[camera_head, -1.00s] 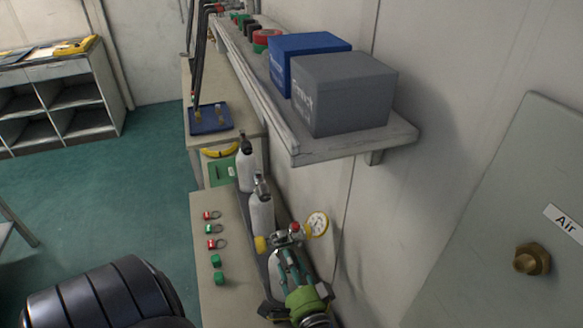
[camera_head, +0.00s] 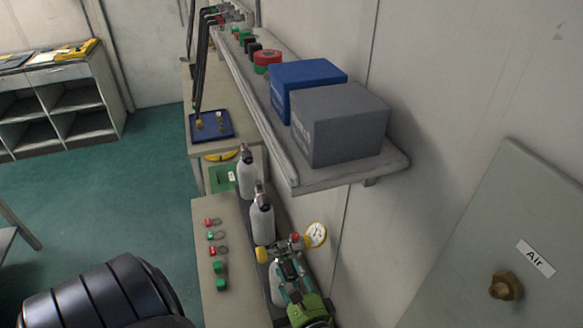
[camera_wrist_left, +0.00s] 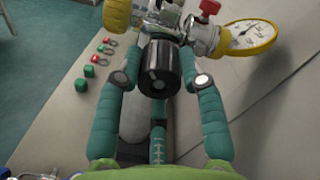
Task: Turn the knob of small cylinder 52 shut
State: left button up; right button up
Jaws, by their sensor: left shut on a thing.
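My left gripper (camera_head: 289,272) reaches in from the bottom over the nearest small cylinder (camera_head: 274,287) on the bench, which is partly hidden beneath it. In the left wrist view its teal fingers are shut on a black ribbed knob (camera_wrist_left: 160,65), one fingertip on each side. The cylinder's pale body (camera_wrist_left: 134,122) shows behind the fingers. A metal valve with a yellow part (camera_head: 262,254), a red tap (camera_wrist_left: 209,8) and a yellow-rimmed gauge (camera_head: 315,235) sits just beyond the knob. I cannot read a cylinder number. My right gripper is not in view.
Two more white cylinders (camera_head: 262,220) (camera_head: 247,175) stand farther along the bench (camera_head: 212,305). Several red and green tagged pieces lie along its left side. A wall shelf (camera_head: 345,178) with blue and grey boxes overhangs on the right. A grey Air panel (camera_head: 480,250) is at right.

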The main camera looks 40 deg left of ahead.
pick_arm(q)
jog(key=m+p, duration=0.2)
jog(key=m, duration=0.3)
jog(key=shift+r+y, duration=0.2)
jog(key=shift+y, duration=0.1)
jog(key=shift+w+m+p, duration=0.1)
jog(key=shift+m+p, duration=0.3)
jog(key=shift+m, duration=0.7)
jog(key=m, duration=0.2)
jog(key=shift+f+m, duration=0.1)
jog(key=shift+m, duration=0.2)
jog(key=m, duration=0.3)
jog(key=shift+m, duration=0.4)
jog(key=m, duration=0.3)
jog(key=shift+w+m, duration=0.1)
jog(key=shift+m, duration=0.3)
jog(key=m, duration=0.3)
jog(key=shift+m, duration=0.3)
jog(key=shift+f+m+t, duration=0.1)
jog(key=shift+m+t, duration=0.2)
jog(key=shift+m, duration=1.7)
